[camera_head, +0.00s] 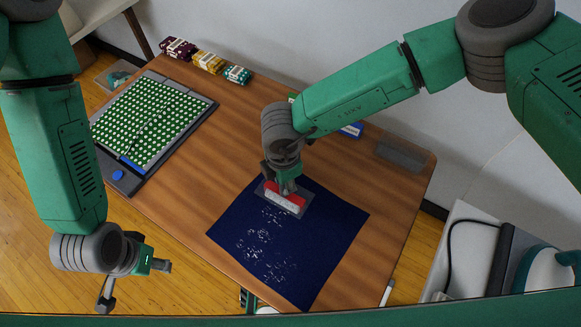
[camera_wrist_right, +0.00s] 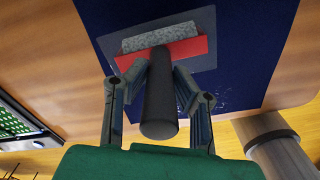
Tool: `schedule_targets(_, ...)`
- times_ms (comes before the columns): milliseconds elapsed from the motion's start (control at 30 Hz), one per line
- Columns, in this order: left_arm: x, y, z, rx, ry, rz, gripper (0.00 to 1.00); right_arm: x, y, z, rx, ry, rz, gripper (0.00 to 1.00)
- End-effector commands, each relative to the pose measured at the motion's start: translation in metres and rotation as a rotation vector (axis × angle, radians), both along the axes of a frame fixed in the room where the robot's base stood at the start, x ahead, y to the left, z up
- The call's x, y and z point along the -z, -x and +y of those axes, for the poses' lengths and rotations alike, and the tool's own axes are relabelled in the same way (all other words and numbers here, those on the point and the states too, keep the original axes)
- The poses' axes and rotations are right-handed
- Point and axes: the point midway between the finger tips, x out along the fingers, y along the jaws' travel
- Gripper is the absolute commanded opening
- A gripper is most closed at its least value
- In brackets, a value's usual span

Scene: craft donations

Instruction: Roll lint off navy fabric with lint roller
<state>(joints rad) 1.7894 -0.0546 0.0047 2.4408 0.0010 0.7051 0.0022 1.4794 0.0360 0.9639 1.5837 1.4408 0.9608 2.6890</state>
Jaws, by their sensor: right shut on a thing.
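The navy fabric (camera_head: 330,225) lies flat on the wooden table. White lint specks (camera_head: 265,240) are scattered over its middle and near part. My right gripper (camera_head: 284,186) is shut on the dark handle of the lint roller (camera_head: 283,200), which has a red part and a pale grey roller. The roller is over the far part of the fabric; I cannot tell if it touches. In the right wrist view the fingers hold the handle (camera_wrist_right: 160,105), with a grey translucent rectangle around the roller head. My left gripper (camera_head: 136,285) is open and empty, off the table's near left edge.
A cutting board with green, white-dotted fabric (camera_head: 150,120) lies at the table's left. Folded cloth bundles (camera_head: 208,61) line the back edge. A grey block (camera_head: 400,154) and a blue item (camera_head: 352,130) sit at the back right. Bare table (camera_head: 205,170) lies left of the navy fabric.

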Motion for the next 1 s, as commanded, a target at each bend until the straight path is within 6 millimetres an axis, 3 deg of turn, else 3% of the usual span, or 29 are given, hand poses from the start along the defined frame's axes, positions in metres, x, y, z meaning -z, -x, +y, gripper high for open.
schedule_targets(1000,-0.035,0.000,0.000,0.000,0.000,0.000,0.40,0.000,0.095,0.062,-0.002,0.001,0.003,0.00)
